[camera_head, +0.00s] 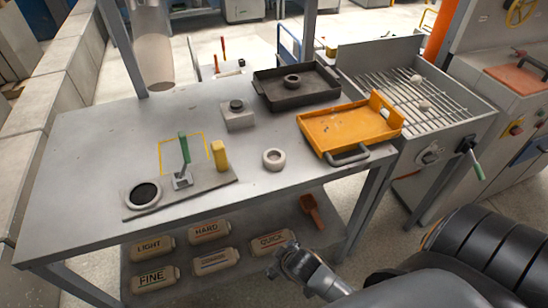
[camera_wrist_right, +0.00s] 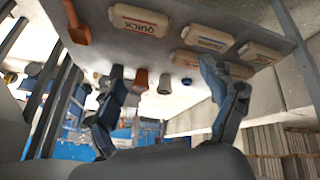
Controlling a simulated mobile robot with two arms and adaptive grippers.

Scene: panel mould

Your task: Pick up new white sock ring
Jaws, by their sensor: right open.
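A small pale ring (camera_head: 274,159), which looks like the white sock ring, lies flat on the grey table (camera_head: 90,140), right of its middle. Nothing touches it. My right gripper (camera_head: 290,262) is low at the front of the table, below the ring in the picture, beside the lower shelf. The right wrist view shows its two fingers spread wide with nothing between them (camera_wrist_right: 167,100). The ring does not show in that view. My left gripper is not in view.
A dark tray (camera_head: 262,95) holds a grey ring (camera_head: 292,81). An orange tray (camera_head: 310,132) sits at the table's right edge. A plate (camera_head: 205,192) bears a lever and yellow block. Labelled bags, including QUICK (camera_head: 268,243), and a red-brown scoop (camera_head: 312,212) lie on the lower shelf.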

